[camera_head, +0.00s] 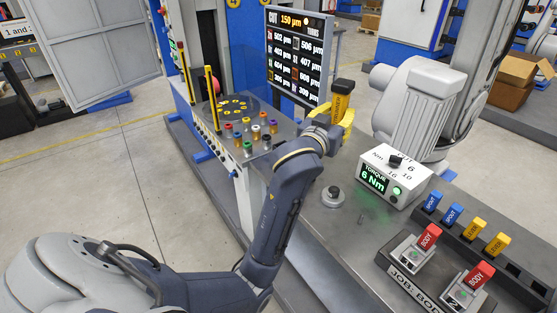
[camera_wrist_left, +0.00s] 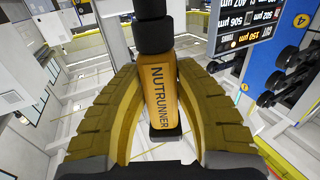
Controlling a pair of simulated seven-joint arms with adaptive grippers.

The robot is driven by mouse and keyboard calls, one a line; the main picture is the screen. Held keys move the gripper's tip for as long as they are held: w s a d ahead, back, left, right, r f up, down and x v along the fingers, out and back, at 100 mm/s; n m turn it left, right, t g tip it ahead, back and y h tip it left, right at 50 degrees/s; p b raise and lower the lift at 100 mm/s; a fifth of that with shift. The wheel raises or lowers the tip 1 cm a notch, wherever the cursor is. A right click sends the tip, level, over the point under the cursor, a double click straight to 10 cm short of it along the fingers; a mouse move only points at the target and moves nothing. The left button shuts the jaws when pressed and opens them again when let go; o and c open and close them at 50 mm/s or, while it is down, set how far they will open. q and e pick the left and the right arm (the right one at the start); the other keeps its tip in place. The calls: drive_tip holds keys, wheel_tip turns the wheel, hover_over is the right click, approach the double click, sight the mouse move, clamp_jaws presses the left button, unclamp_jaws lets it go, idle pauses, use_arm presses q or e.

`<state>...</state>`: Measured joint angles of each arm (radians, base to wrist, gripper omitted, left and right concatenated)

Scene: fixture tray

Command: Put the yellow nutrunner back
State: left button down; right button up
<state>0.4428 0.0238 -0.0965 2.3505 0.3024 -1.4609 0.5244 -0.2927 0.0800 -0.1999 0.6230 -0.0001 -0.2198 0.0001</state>
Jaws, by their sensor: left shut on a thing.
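The yellow nutrunner (camera_head: 340,103) has a black upper part and stands upright above the bench, in the middle of the head view. My left gripper (camera_head: 341,116), with yellow ribbed fingers, is shut on it. A small round grey fixture with a dark centre (camera_head: 333,196) is on the bench below. My right gripper is not in view.
A white torque box (camera_head: 399,193) reads 6 Nm. At front right are a rack (camera_head: 455,238) of blue and yellow blocks and two red BODY blocks in fixtures. Several coloured-topped pieces (camera_head: 248,132) stand at left near a display (camera_head: 296,62). The bench around the round fixture is mostly clear.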

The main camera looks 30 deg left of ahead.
use_arm(q)
drive_tip(key=w+a+r+n+g+y, duration=0.1)
drive_tip(key=w+a+n+y, duration=0.2)
drive_tip(key=a, duration=0.8)
drive_tip(key=w+a+n+y, duration=0.1)
drive_tip(key=w+a+y, duration=0.2)
drive_tip(key=w+a, duration=0.55)
wheel_tip(320, 180, down, 20)
drive_tip(key=s+a, duration=0.2)
drive_tip(key=shift+s+a+r, duration=0.15)
drive_tip(key=shift+a+r, duration=0.1)
drive_tip(key=shift+a, duration=0.05)
drive_tip(key=shift+f, duration=0.1)
drive_tip(key=c, duration=1.1)
unclamp_jaws()
drive_tip(key=shift+f, duration=0.15)
drive_tip(key=v, duration=1.2)
drive_tip(key=shift+d+r, duration=0.2)
drive_tip(key=shift+r, duration=0.1)
